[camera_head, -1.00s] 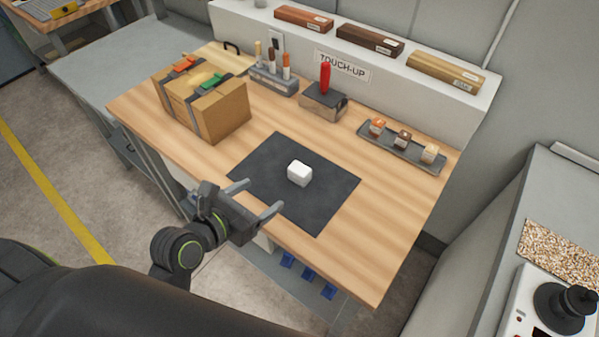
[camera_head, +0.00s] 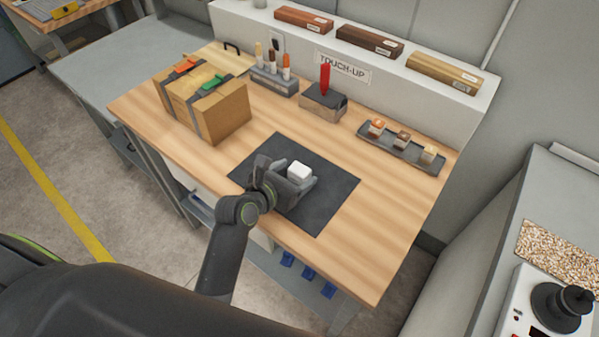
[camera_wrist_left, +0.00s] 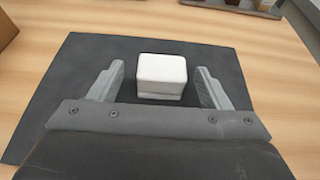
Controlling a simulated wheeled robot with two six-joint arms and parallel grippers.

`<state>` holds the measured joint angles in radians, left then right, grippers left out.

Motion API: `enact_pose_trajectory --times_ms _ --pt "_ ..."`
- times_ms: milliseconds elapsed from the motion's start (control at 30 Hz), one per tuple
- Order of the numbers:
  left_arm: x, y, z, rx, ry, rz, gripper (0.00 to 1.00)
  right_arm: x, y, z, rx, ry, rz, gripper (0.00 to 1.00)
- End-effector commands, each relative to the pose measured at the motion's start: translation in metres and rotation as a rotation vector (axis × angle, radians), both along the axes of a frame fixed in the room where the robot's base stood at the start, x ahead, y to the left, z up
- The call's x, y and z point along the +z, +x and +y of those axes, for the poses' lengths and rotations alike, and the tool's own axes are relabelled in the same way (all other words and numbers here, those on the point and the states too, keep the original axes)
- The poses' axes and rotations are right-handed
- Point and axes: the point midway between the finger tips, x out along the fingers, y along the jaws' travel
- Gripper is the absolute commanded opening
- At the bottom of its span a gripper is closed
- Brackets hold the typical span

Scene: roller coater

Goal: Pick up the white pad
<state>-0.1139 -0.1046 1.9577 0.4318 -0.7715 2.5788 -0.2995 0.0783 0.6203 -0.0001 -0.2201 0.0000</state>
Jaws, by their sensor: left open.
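The white pad (camera_head: 299,171) is a small white block with rounded edges on the dark mat (camera_head: 327,205) on the wooden table. My left gripper (camera_head: 292,172) is over the mat at the pad, its fingers open. In the left wrist view the pad (camera_wrist_left: 161,76) stands between the two spread fingertips (camera_wrist_left: 160,80), with a gap on each side. No contact shows. The gripper's body hides part of the mat's left side in the head view. My right gripper is not in view.
A cardboard box (camera_head: 213,111) stands at the table's left. A marker holder (camera_head: 274,81), a block with a red-handled tool (camera_head: 324,98) and a grey tray of small samples (camera_head: 402,149) stand at the back. The table right of the mat is clear.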

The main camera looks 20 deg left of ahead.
Motion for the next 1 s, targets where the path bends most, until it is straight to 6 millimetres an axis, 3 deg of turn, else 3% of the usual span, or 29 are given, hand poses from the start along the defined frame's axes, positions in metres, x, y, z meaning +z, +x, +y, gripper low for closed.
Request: enact_pose_trajectory --times_ms 300,633,1000 --pt "-0.014 0.032 -0.013 0.0 0.001 0.001 0.71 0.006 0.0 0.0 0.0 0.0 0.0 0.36" --pt "-0.016 0.035 -0.014 0.001 0.001 0.001 0.71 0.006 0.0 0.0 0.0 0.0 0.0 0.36" --pt "-0.016 0.035 -0.014 0.001 0.001 0.001 0.23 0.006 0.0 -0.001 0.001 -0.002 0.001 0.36"
